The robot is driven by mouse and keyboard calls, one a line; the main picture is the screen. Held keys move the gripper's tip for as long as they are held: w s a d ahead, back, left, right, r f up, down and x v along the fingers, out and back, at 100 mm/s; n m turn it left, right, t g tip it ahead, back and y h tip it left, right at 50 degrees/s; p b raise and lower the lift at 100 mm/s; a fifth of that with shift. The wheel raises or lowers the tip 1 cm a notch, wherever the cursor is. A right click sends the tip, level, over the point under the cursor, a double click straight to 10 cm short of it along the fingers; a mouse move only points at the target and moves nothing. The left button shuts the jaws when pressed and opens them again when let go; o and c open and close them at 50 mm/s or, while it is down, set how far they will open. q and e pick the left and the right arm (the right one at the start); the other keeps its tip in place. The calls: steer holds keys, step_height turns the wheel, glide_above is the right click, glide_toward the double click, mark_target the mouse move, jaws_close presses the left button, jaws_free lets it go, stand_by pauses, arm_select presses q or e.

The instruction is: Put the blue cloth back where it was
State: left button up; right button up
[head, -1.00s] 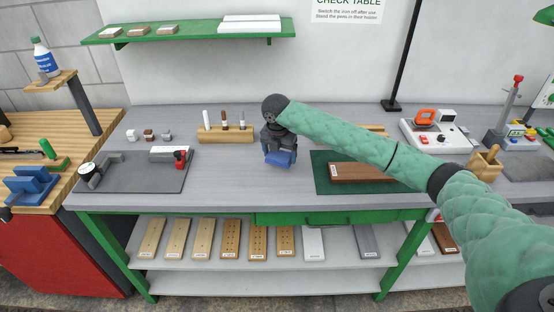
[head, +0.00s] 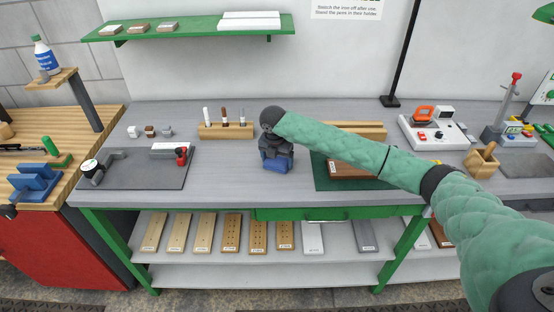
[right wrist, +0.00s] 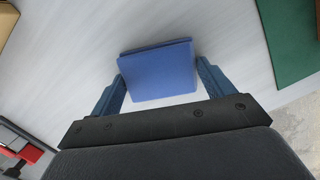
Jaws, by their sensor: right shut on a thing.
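The blue cloth (head: 278,165) is a small folded block, partly hidden under my right gripper in the head view. In the right wrist view, the blue cloth (right wrist: 158,72) sits between the two fingers of my right gripper (right wrist: 160,84). My right gripper (head: 277,158) points down over the grey bench top (head: 230,180), left of the green mat, and is shut on the cloth. I cannot tell whether the cloth touches the bench. My left gripper is not in view.
A green mat (head: 322,182) with a brown board (head: 345,170) lies to the right. A wooden pen holder (head: 226,131) stands behind to the left. A dark plate (head: 135,172) with a red-knobbed tool lies further left. Bench between plate and gripper is clear.

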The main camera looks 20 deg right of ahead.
mark_target(275, 164)
steer(key=o, duration=0.9)
steer(key=shift+f, duration=0.1)
steer(key=shift+r, duration=0.25)
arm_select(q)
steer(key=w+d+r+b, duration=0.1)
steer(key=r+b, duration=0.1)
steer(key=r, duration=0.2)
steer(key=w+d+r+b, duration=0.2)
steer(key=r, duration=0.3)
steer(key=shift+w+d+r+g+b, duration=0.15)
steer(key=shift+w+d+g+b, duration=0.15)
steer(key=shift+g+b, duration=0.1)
arm_select(e)
steer(key=shift+s+a+r, duration=0.2)
steer(key=shift+s+r, duration=0.05)
steer(key=shift+r, duration=1.7)
steer(key=shift+s+a+r, duration=0.2)
steer(key=shift+r, duration=1.75)
steer(key=shift+s+a+r, duration=0.2)
steer(key=shift+s+r, duration=0.05)
steer(key=shift+r, duration=1.7)
